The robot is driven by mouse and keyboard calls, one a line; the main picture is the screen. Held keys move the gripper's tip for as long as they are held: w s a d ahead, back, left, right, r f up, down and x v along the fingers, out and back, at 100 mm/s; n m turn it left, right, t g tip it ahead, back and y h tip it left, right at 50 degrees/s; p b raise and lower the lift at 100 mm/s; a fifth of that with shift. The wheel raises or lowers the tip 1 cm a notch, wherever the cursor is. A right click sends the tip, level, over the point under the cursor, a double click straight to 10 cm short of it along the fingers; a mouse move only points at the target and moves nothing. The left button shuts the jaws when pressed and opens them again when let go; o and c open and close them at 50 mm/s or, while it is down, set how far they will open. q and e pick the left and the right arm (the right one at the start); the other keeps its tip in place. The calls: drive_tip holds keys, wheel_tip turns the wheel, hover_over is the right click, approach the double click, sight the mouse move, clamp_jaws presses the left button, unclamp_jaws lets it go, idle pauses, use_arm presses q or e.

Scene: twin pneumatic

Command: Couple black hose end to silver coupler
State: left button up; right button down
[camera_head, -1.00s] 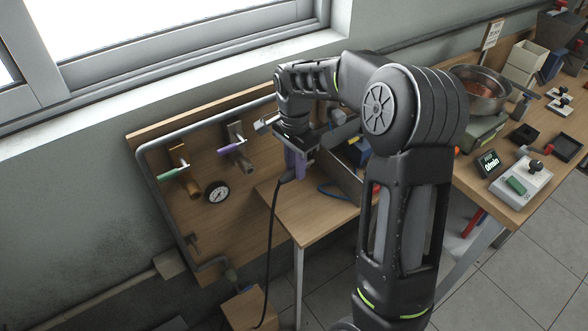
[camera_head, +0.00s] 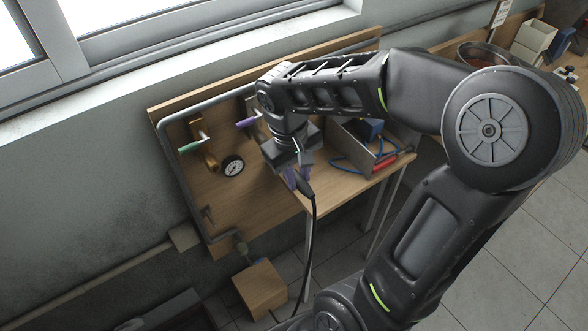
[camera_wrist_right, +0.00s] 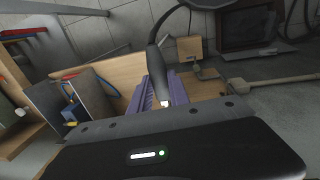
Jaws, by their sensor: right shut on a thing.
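My right gripper (camera_head: 297,178) has purple fingers and is shut on the black hose end (camera_wrist_right: 156,66). In the right wrist view the hose end lies between the fingers (camera_wrist_right: 162,95), with a small pale tip showing. In the head view the black hose (camera_head: 313,222) hangs down from the gripper. The gripper is in front of the wooden panel, to the right of the purple-handled valve (camera_head: 246,124). I cannot make out the silver coupler; my right wrist and arm cover part of the panel. My left gripper is not in view.
The panel (camera_head: 222,222) also carries a green-handled valve (camera_head: 190,147), a round gauge (camera_head: 232,166) and grey piping. A small wooden table (camera_head: 338,188) bears a grey bin (camera_head: 352,147) and a red-handled tool (camera_head: 392,164). A wooden box (camera_head: 261,287) stands below.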

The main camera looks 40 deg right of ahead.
drive_tip(key=shift+w, duration=0.15)
drive_tip(key=shift+w+d, duration=0.15)
drive_tip(key=shift+w, duration=1.25)
drive_tip(key=shift+w+d, duration=0.1)
drive_tip(key=shift+w, duration=1.3)
drive_tip(key=shift+w+d+p, duration=0.2)
drive_tip(key=shift+w+p, duration=0.3)
drive_tip(key=shift+w, duration=1.15)
drive_tip(key=c, duration=1.4)
unclamp_jaws()
drive_tip(key=shift+w, duration=0.1)
drive_tip(key=shift+o, duration=1.2)
wheel_tip(320, 180, up, 8)
drive_tip(key=a+b, duration=0.1)
drive_tip(key=shift+f, duration=0.15)
